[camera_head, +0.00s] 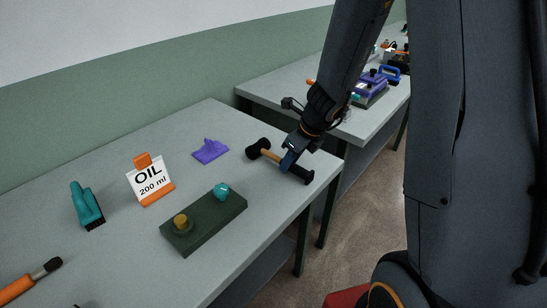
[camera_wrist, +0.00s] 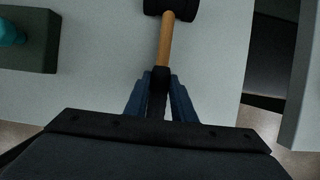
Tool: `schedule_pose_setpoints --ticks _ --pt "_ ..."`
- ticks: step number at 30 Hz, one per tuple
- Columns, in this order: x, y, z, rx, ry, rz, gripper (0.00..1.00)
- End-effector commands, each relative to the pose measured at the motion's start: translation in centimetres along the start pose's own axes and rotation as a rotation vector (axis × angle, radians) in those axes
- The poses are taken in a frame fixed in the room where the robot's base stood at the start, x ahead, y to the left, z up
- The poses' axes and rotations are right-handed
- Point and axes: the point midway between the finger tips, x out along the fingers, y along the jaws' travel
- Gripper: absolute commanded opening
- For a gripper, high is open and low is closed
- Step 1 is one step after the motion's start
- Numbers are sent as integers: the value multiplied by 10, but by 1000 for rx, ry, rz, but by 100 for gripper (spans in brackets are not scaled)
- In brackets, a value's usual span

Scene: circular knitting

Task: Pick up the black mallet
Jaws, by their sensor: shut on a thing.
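The black mallet (camera_head: 258,147) lies at the right end of the near table, with a black head, a wooden shaft and a black grip. My gripper (camera_head: 288,163) reaches down over it and is shut on the handle near the grip. In the wrist view the mallet's wooden shaft (camera_wrist: 166,40) runs up from between the blue fingers of my gripper (camera_wrist: 160,92), and the black head is cut off at the top edge. Whether the mallet touches the table or is slightly lifted, I cannot tell.
A dark green block (camera_head: 207,222) with two knobs, a purple item (camera_head: 210,151), an OIL sign (camera_head: 150,182), a teal brush (camera_head: 86,206) and an orange-handled brush (camera_head: 30,281) lie left of the mallet. A second table (camera_head: 262,91) with tools stands behind. The table's right edge is close.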

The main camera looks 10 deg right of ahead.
Motion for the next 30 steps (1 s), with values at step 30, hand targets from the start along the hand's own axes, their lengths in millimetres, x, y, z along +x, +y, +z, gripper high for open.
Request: schedule_pose_setpoints --ticks 30 --pt "-93 0 39 0 -1 -1 0"
